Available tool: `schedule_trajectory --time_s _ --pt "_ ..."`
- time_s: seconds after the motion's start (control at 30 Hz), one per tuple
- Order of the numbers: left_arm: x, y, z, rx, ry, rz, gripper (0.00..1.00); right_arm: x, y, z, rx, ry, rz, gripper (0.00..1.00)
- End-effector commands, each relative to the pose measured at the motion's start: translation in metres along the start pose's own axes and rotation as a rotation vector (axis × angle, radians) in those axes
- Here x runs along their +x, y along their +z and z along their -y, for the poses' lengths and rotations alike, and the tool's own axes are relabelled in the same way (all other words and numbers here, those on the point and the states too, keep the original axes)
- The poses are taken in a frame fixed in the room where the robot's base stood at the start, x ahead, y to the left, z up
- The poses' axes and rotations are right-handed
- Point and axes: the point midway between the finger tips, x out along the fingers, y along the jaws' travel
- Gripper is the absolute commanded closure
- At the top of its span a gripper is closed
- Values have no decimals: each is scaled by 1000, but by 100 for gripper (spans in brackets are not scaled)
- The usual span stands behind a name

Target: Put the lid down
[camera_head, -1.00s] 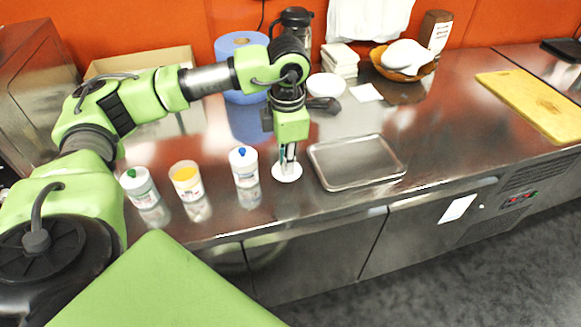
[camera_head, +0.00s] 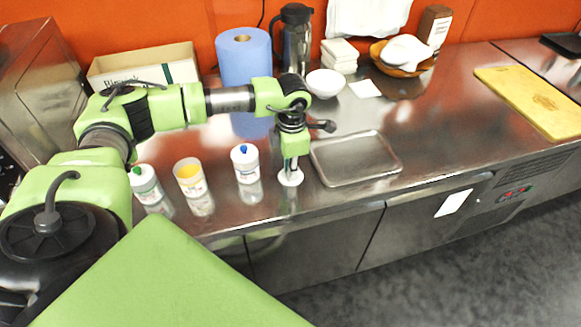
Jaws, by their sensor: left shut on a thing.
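The lid (camera_head: 290,178) is a small white disc at the lower end of my left gripper (camera_head: 291,166). The gripper points down and is shut on the lid's top, hiding its middle. The lid is low over the steel counter, between the blue-knobbed container and the metal tray. I cannot tell whether it touches the counter. A white container (camera_head: 190,181) stands open to the left, with yellow contents showing. My right gripper is not in view.
A green-knobbed container (camera_head: 145,185) and a blue-knobbed container (camera_head: 245,168) stand lidded on the counter (camera_head: 440,130). An empty metal tray (camera_head: 355,158) lies close right of the lid. A blue paper roll (camera_head: 244,62), black jug (camera_head: 296,40) and white bowl (camera_head: 326,83) are behind.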

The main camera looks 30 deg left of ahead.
Motion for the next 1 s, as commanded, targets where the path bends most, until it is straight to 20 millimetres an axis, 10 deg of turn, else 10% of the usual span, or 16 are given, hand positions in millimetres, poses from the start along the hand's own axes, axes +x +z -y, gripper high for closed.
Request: schedule_trajectory --time_s 0.07,0.13,0.57,1.0 --pt "4 0 0 0 0 0 100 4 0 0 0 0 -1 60" --pt "2 0 0 0 0 0 70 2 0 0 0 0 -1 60" --pt "-3 0 0 1 -1 0 70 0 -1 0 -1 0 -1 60" --pt "-88 1 0 0 3 4 70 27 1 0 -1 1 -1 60"
